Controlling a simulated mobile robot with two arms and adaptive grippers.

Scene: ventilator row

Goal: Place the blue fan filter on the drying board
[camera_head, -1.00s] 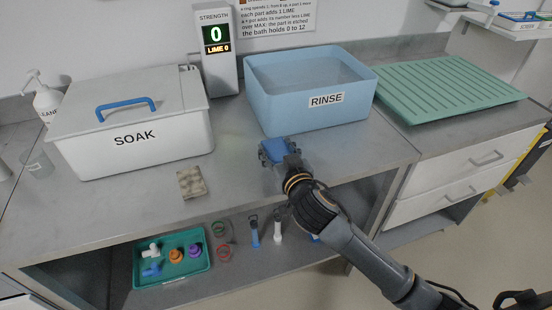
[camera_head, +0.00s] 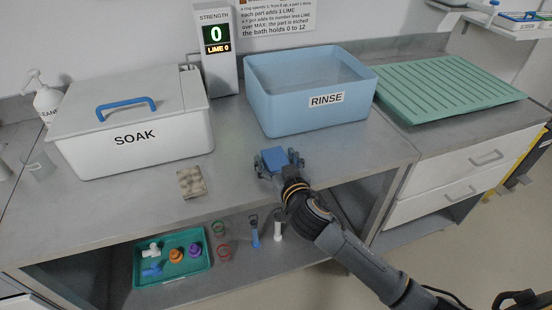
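A blue block-like part, which looks like the blue fan filter (camera_head: 274,159), sits between the fingers of my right gripper (camera_head: 279,161). My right gripper appears shut on it, over the front part of the steel counter, in front of the rinse tub. Its height above the counter is hard to tell. The drying board (camera_head: 450,88) is a green ridged board on the counter at the right, and its surface is bare. My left gripper is not in view.
The blue rinse tub (camera_head: 290,111) stands between my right gripper and the wall. A lidded white soak box (camera_head: 135,141) and a sponge-like block (camera_head: 191,182) are to the left. A teal tray (camera_head: 205,265) of small parts is on the lower shelf.

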